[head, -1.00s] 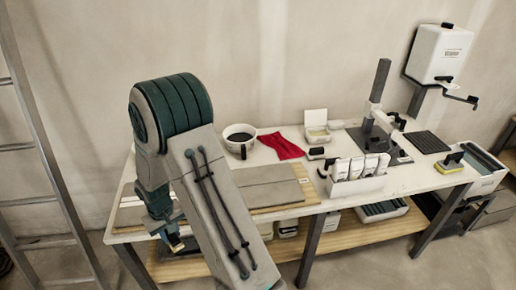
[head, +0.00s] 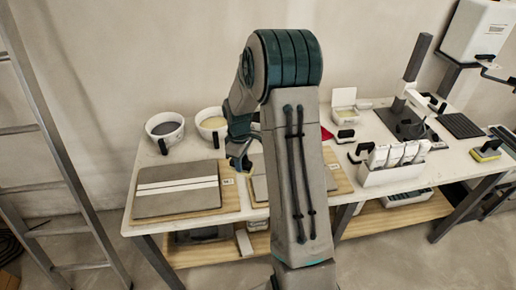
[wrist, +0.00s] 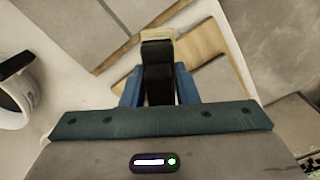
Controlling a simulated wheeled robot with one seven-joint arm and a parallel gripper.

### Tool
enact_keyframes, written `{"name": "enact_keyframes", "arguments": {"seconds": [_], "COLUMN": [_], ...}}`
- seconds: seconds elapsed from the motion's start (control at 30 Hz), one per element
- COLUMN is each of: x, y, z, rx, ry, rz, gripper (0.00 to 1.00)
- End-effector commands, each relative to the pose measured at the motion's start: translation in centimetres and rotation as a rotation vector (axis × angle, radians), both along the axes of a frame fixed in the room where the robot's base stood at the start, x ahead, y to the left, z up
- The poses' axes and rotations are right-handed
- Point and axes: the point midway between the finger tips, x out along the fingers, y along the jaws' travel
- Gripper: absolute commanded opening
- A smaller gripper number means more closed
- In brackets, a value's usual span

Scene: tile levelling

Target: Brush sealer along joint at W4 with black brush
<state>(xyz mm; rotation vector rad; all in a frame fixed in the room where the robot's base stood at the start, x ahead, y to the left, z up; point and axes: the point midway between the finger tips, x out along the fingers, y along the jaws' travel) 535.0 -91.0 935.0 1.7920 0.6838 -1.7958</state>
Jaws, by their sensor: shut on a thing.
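My gripper (wrist: 158,88) is shut on the black brush (wrist: 158,70), whose black handle sits between the blue fingers with a pale tip pointing away. In the head view my gripper (head: 238,160) hangs over the table behind my arm, and the brush is mostly hidden there. A board with grey tiles (head: 160,203) and two white strips lies at the left. A second tiled board (head: 258,188) lies in the middle, partly hidden by my arm. Small label cards stand by both boards; I cannot surely read W4. In the wrist view the brush tip appears over a tile and plywood edge.
A bowl with dark contents (head: 165,127) and one with pale yellow contents (head: 212,122) stand behind the boards. A ladder (head: 50,150) leans at the left.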

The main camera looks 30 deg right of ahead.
Motion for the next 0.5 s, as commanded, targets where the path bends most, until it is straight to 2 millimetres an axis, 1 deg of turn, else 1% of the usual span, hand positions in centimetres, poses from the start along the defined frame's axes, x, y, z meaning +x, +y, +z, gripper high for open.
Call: {"name": "enact_keyframes", "arguments": {"seconds": [0.03, 0.2, 0.33, 0.5], "x": [0.4, 1.0, 1.2, 1.3], "y": [-1.1, -4.0, -5.6, -6.6], "z": [0.2, 1.4, 2.2, 2.7], "rx": [0.000, 0.001, 0.003, 0.004], "ry": [-0.004, -0.003, -0.001, 0.000], "rz": [0.067, 0.311, 0.449, 0.543], "gripper": [0.04, 0.04, 0.04, 0.04]}}
